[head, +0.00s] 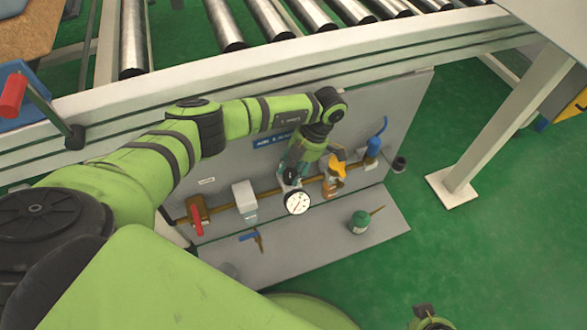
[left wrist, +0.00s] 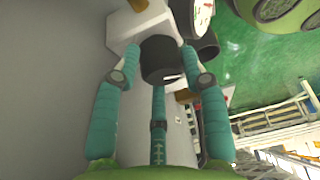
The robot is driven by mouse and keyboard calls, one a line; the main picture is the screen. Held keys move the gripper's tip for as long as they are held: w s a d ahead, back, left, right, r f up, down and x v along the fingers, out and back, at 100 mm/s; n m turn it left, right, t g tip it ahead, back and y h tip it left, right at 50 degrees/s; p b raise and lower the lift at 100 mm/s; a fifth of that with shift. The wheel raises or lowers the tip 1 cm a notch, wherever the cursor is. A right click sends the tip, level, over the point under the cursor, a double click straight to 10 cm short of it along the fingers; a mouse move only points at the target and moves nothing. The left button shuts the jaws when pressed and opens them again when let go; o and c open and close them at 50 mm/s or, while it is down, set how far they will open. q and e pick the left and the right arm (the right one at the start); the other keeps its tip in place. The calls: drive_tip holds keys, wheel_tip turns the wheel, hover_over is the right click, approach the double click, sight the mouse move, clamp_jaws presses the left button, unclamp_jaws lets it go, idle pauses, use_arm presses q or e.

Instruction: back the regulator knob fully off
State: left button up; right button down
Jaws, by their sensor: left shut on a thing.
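The regulator knob is a dark grey cylinder (left wrist: 160,60) between my teal fingers in the left wrist view. My left gripper (left wrist: 160,50) is shut on it, one finger on each side. In the head view the left gripper (head: 291,172) reaches down to the regulator on the panel's brass pipe, and the knob is mostly hidden by it. The regulator's white round gauge (head: 297,202) shows just below the gripper; part of it shows in the left wrist view (left wrist: 201,14).
Along the pipe are a red-handled valve (head: 197,220), a white box-topped unit (head: 245,198), an orange-yellow fitting (head: 334,175) and a blue fitting (head: 373,146). A green can (head: 360,221) and a blue-handled tool (head: 252,238) lie on the grey shelf. A roller conveyor (head: 225,25) runs behind.

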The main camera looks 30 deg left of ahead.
use_arm(q)
drive_tip(key=shift+s+a+f, duration=0.15)
drive_tip(key=shift+s, duration=0.15)
drive_tip(key=o, duration=1.1)
drive_tip(key=shift+w, duration=0.1)
drive_tip(key=shift+w+r, duration=0.15)
drive_tip(key=shift+r, duration=0.2)
drive_tip(key=v, duration=1.1)
drive_tip(key=shift+w+r, duration=0.1)
drive_tip(key=shift+r, duration=0.1)
